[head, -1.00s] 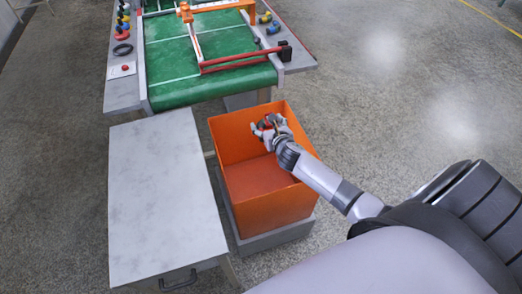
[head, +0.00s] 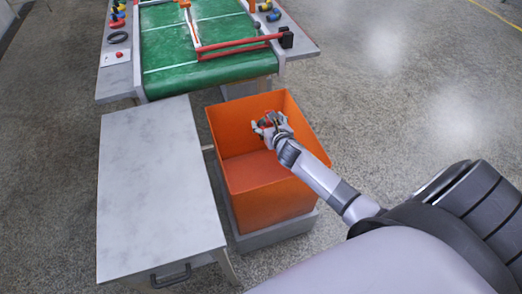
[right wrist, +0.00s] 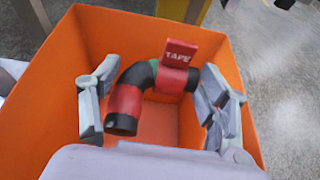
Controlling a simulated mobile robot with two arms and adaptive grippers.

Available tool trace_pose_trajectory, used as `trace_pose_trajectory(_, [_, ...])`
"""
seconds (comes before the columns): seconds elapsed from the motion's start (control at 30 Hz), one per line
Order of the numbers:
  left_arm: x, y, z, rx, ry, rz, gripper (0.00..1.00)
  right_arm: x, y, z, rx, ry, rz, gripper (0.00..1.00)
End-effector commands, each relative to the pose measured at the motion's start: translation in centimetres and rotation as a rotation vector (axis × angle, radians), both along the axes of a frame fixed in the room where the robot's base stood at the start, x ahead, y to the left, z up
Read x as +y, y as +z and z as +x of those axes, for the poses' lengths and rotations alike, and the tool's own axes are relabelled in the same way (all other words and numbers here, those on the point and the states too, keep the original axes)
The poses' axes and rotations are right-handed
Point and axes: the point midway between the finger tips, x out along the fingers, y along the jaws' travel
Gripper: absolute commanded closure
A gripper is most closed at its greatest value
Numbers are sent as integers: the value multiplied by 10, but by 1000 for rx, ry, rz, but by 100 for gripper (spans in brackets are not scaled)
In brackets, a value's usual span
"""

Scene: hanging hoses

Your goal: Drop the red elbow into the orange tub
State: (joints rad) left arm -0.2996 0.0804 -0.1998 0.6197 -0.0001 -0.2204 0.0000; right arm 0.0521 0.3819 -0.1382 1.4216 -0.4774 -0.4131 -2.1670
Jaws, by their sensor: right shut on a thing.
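The red elbow (right wrist: 152,92) is a bent black pipe piece with red bands and a red tag reading TAPE. My right gripper (right wrist: 155,108) is shut on it, one finger on each side. In the head view the gripper (head: 270,127) holds the elbow (head: 267,117), small and partly hidden, over the opening of the orange tub (head: 275,205), towards its back. In the right wrist view the orange tub (right wrist: 48,92) surrounds the elbow, with its floor below. My left gripper is out of view.
A grey-topped table (head: 155,190) with a drawer handle stands left of the tub. Behind is a green conveyor belt (head: 195,70) with a red bar (head: 232,45) over it and small parts along its left side. The tub stands on a grey base (head: 275,236). Floor at right is clear.

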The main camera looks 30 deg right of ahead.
Motion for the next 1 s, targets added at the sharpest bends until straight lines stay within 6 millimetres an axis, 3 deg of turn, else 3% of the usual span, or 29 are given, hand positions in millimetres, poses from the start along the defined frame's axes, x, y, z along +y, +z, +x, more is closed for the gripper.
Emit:
trace_pose_trajectory(0.07, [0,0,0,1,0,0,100,0,1,0,0,0,0,59])
trace_pose_trajectory(0.1, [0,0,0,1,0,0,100,0,1,0,0,0,0,29])
trace_pose_trajectory(0.4, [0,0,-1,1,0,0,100,0,0,0,0,0,0,9])
trace_pose_trajectory(0.77, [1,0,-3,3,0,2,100,0,0,-1,1,0,0,7])
trace_pose_trajectory(1.0, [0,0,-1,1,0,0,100,7,10,-24,1,3,-3,7])
